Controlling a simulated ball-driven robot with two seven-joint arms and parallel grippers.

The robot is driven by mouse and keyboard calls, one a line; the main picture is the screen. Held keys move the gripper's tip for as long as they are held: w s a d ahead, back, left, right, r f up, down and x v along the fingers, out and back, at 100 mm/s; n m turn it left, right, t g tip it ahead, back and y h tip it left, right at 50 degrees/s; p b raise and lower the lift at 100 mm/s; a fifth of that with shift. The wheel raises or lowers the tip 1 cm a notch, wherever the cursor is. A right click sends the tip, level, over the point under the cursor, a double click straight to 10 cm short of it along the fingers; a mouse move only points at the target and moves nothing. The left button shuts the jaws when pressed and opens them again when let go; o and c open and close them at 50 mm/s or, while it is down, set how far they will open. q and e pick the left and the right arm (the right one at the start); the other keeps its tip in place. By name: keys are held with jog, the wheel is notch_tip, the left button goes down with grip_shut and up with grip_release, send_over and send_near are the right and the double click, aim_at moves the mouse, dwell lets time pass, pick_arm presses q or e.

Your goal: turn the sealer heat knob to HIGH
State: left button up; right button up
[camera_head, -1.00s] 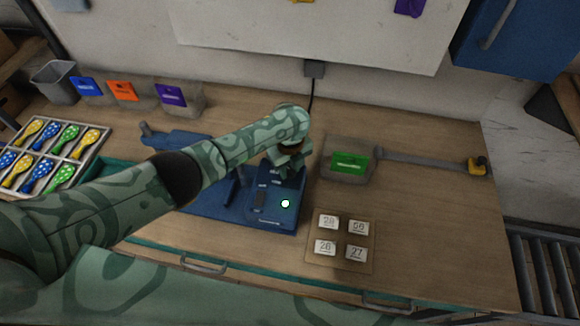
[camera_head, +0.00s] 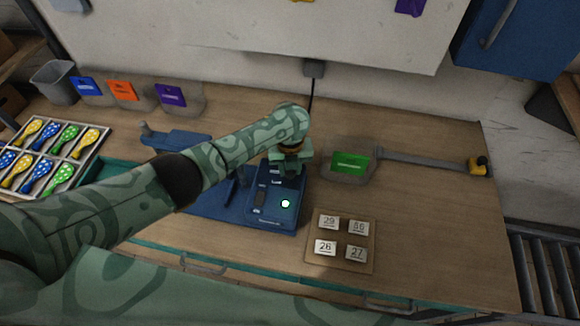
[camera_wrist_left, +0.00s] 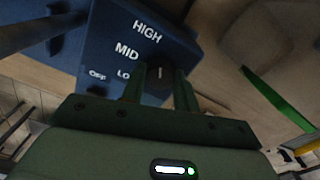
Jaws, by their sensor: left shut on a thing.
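The blue sealer (camera_head: 272,212) sits on the bench, with a pale round spot on its top; its blue face (camera_wrist_left: 100,35) fills the upper left of the left wrist view. White labels OFF, LO (rest hidden), MID and HIGH curve around a dark round heat knob (camera_wrist_left: 160,72) with a short white mark. The mark looks near upright in that view; which label it points to I cannot tell. My left gripper (camera_head: 288,168) is over the sealer's far end, its fingers (camera_wrist_left: 159,88) shut on the knob, one on each side. My right gripper is not in view.
A grey bin with a green label (camera_head: 350,163) stands right of the sealer. A wooden board (camera_head: 341,240) with numbered cards lies in front right. The bench's right side is mostly clear.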

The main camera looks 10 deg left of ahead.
pick_arm(q)
jog(key=o, duration=1)
jog(key=shift+c, duration=0.2)
notch_tip(320, 180, up, 16)
jog(key=p, duration=0.6)
jog(key=shift+r, duration=0.2)
